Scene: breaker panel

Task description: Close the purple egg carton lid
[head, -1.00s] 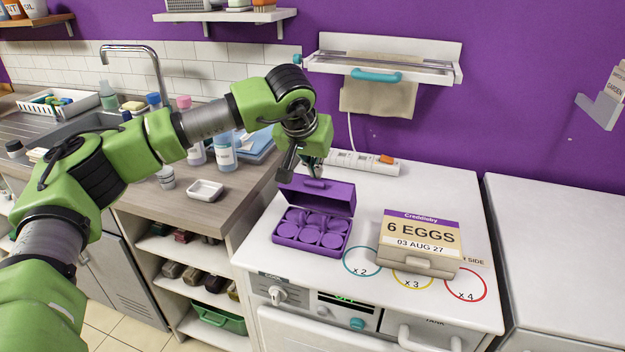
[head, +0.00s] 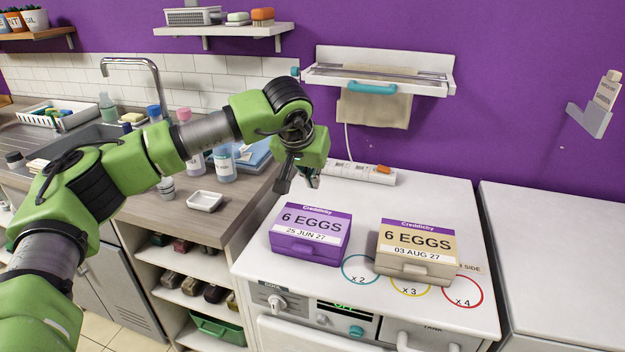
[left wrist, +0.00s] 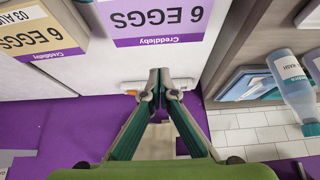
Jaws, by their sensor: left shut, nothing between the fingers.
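The purple egg carton (head: 310,233) sits on the white worktop with its lid down, the label "6 EGGS 25 JUN 27" facing up and forward. Its printed lid also shows at the top of the left wrist view (left wrist: 160,20). My left gripper (head: 312,184) is above and behind the carton, apart from it. In the left wrist view its fingertips (left wrist: 160,85) are together with nothing between them. My right gripper is not in view.
A beige egg carton (head: 418,250), closed, stands to the right of the purple one. A white power strip (head: 355,172) lies behind them. A wooden counter with bottles and a small white dish (head: 205,201) is at the left.

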